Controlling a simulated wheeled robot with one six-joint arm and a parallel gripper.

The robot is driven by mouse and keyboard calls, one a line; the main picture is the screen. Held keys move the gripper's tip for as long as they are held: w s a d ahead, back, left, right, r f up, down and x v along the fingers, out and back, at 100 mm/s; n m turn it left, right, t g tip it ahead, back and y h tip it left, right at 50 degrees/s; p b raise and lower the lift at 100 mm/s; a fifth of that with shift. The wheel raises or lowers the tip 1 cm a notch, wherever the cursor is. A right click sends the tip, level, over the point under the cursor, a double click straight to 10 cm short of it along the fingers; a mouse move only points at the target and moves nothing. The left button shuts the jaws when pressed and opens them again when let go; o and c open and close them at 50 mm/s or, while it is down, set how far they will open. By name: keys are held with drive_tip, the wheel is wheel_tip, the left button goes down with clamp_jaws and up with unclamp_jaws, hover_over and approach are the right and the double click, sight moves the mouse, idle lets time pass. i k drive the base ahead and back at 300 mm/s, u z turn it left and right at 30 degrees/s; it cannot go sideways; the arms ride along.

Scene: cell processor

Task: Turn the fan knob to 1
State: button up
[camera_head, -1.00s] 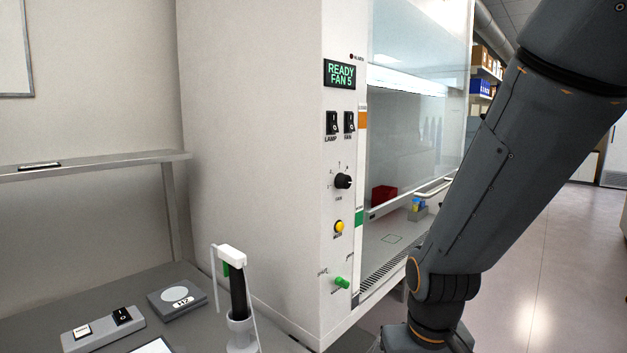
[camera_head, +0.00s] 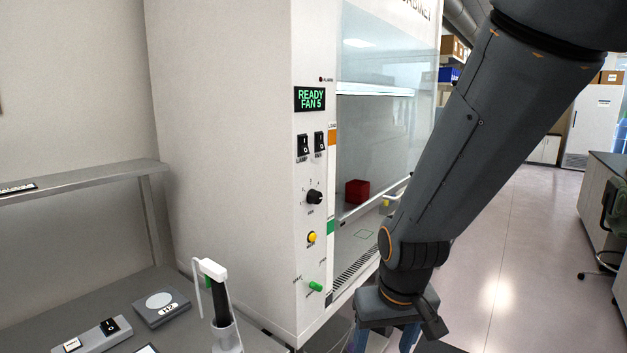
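The fan knob (camera_head: 314,197) is a black round knob on the white front panel of the cabinet, below two black rocker switches. Its scale marks are too small to read. The green display (camera_head: 310,99) above reads "READY FAN 5". My gripper (camera_head: 385,343) is at the bottom of the picture, below and to the right of the knob and well apart from it. Its fingers are cut off by the lower edge, so its opening cannot be judged.
A yellow button (camera_head: 312,237) and a green knob (camera_head: 316,286) sit below the fan knob. A pipette stand (camera_head: 222,335) and a grey scale (camera_head: 162,307) are on the bench at left. A red box (camera_head: 357,191) is inside the cabinet. Open floor lies to the right.

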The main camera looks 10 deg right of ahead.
sight(314, 196)
drive_tip(key=u, duration=0.8)
drive_tip(key=k, duration=0.35)
drive_tip(key=u, duration=0.05)
